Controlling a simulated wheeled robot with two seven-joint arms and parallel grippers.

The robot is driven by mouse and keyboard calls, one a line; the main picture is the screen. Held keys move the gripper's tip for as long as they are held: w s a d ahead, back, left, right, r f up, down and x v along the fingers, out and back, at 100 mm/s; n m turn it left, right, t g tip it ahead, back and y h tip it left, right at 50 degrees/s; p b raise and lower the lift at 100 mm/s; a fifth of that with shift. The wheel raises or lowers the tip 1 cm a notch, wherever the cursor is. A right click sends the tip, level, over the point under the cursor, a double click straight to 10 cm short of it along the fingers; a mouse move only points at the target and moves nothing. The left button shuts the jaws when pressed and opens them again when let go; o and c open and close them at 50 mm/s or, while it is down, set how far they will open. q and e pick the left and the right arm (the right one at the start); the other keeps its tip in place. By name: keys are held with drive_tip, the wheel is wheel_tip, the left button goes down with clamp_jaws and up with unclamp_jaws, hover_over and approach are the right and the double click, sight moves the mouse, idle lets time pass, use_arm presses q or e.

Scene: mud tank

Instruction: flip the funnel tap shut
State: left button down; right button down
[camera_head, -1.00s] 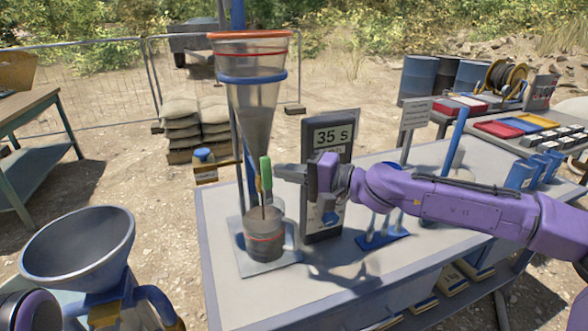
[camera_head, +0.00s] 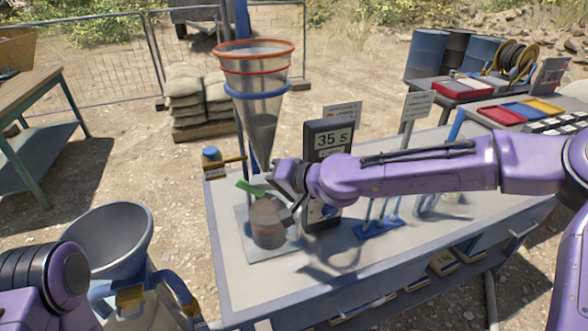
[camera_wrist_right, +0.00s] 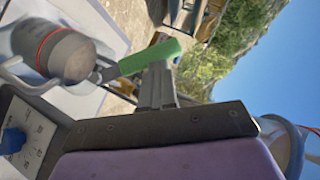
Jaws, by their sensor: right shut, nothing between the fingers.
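The clear funnel (camera_head: 255,100), with orange, red and blue rings, stands on its post above the cup (camera_head: 268,228). The tap's green handle (camera_head: 248,188) lies nearly level below the funnel's spout, sloping slightly. It also shows in the right wrist view (camera_wrist_right: 150,57), just beyond the fingers. My right gripper (camera_head: 274,192) is shut and empty, close beside the handle on its right; I cannot tell whether they touch. The cup also shows in the wrist view (camera_wrist_right: 68,54). The tap's body is partly hidden by my gripper. Only a purple part of my left arm shows, at lower left.
The timer panel (camera_head: 328,140) reading 35 S stands right behind my right wrist. A blue rack (camera_head: 385,230) stands on the table (camera_head: 365,260) below my right forearm. A grey funnel bowl (camera_head: 108,238) is at lower left. The table's front is clear.

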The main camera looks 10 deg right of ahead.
drive_tip(key=a, duration=0.1)
drive_tip(key=a+f, duration=0.1)
drive_tip(key=shift+s+a+h, duration=0.2)
drive_tip(key=shift+a+h, duration=0.15)
drive_tip(key=shift+h, duration=0.05)
drive_tip(key=shift+a+f+b, duration=0.45)
drive_tip(key=shift+a+f, duration=0.1)
drive_tip(key=shift+f, duration=0.2)
drive_tip(key=shift+a+f+b, duration=0.45)
drive_tip(key=shift+a+f, duration=0.1)
drive_tip(key=shift+f, duration=0.2)
drive_tip(key=shift+a+f, duration=0.1)
